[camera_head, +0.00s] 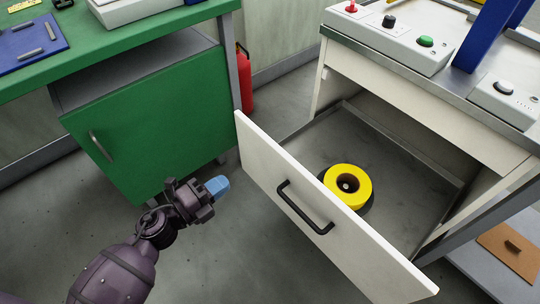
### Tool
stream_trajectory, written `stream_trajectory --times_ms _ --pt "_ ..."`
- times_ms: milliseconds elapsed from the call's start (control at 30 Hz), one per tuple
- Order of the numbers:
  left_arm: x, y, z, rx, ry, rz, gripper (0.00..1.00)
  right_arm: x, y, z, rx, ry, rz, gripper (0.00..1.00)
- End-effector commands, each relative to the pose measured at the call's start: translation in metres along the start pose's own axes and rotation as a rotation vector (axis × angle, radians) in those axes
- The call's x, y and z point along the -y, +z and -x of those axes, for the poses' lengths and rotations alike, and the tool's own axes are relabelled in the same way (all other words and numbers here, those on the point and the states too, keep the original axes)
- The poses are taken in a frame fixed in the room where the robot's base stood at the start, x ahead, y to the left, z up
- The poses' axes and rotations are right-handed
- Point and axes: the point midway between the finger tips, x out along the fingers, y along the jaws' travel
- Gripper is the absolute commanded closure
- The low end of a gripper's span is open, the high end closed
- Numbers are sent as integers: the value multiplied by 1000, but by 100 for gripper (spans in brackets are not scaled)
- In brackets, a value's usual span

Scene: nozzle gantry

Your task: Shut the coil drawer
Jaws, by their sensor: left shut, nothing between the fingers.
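The coil drawer (335,227) is pulled well out of the white cabinet, with its white front toward me and a black bar handle (303,207) on it. A yellow coil (348,184) lies flat on the drawer's grey floor. My left gripper (220,186) is shut and empty, with light blue fingertips, to the left of the drawer front. A gap shows between the fingertips and the front. My right gripper is not in view.
A green bench cabinet (150,125) with a closed door stands at the left, a red fire extinguisher (244,80) behind it. Control boxes (400,35) sit on the white cabinet's top. A brown panel (510,250) lies at lower right. Bare floor surrounds my left gripper.

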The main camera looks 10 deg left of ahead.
Motion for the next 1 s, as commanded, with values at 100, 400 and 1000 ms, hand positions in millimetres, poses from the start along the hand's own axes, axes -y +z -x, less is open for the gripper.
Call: stream_trajectory --times_ms 100,400,1000 --pt "-8 -1 -3 -16 9 -17 100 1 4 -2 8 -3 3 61" --pt "-6 -1 -38 -18 4 -21 100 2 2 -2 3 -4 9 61" --pt "-8 -3 -131 -17 7 -18 100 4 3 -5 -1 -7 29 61"
